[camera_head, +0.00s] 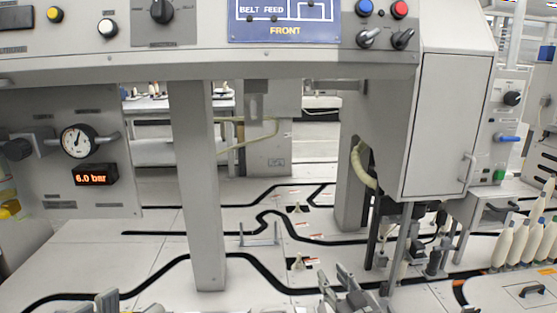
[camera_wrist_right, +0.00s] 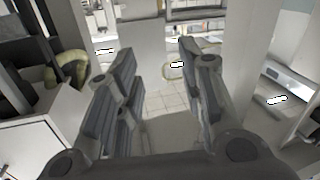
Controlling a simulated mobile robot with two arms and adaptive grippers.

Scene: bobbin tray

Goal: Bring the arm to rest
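My right gripper (camera_head: 338,284) shows at the bottom edge of the head view, right of the middle, in front of the machine. In the right wrist view its two dark padded fingers (camera_wrist_right: 158,75) stand wide apart with nothing between them. Only a small grey tip of my left gripper (camera_head: 106,300) shows at the bottom left of the head view. Its opening cannot be made out.
A grey post (camera_head: 197,190) stands in the middle, under a control panel (camera_head: 210,62). A grey cabinet (camera_head: 446,125) hangs at the right. Several white bobbins (camera_head: 520,243) stand in a tray (camera_head: 488,292) at the far right.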

